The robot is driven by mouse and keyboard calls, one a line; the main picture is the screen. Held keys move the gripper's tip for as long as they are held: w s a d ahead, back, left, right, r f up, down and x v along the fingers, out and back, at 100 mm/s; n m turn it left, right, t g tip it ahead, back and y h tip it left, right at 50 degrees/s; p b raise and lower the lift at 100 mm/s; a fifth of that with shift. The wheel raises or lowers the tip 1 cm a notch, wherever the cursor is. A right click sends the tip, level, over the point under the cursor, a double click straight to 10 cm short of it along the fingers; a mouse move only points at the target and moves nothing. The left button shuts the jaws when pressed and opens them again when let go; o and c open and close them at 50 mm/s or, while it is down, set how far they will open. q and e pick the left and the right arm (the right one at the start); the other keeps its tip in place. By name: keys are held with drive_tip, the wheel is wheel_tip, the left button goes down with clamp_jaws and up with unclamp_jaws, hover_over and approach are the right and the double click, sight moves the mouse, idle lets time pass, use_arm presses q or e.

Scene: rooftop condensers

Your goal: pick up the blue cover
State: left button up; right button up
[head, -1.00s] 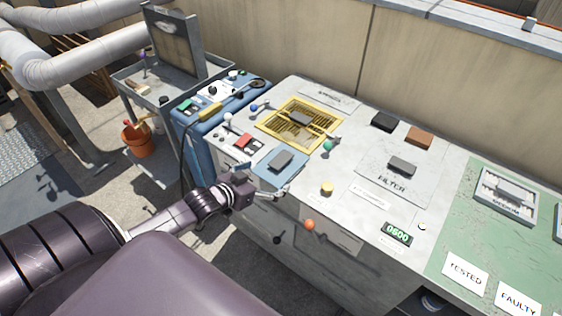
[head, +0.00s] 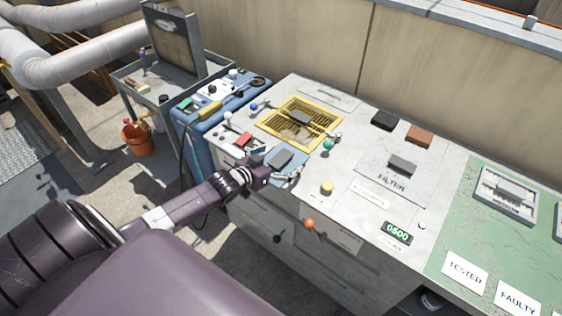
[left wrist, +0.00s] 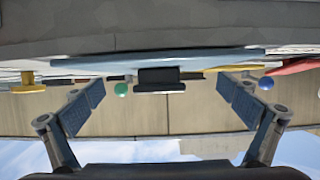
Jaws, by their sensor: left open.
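The blue cover (head: 294,153) is a flat pale blue plate with a dark grey block handle (head: 281,158), lying on the near left part of the grey panel top. My left gripper (head: 273,170) is at the cover's near edge and hides part of it. In the left wrist view the cover (left wrist: 215,61) appears edge-on and upside down, with its handle (left wrist: 160,79) between the lines of my open left fingers (left wrist: 162,98). The fingers are apart from the handle on both sides, and nothing is held. My right gripper is not in view.
A yellow grille (head: 268,124) lies behind the cover. Knobs stand nearby: green (head: 328,144), yellow (head: 327,187), white (head: 228,116).

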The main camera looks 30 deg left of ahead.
use_arm(q)
drive_tip(key=shift+c, duration=0.3)
drive_tip(key=shift+s+f, duration=0.1)
clamp_jaws()
idle(0.5)
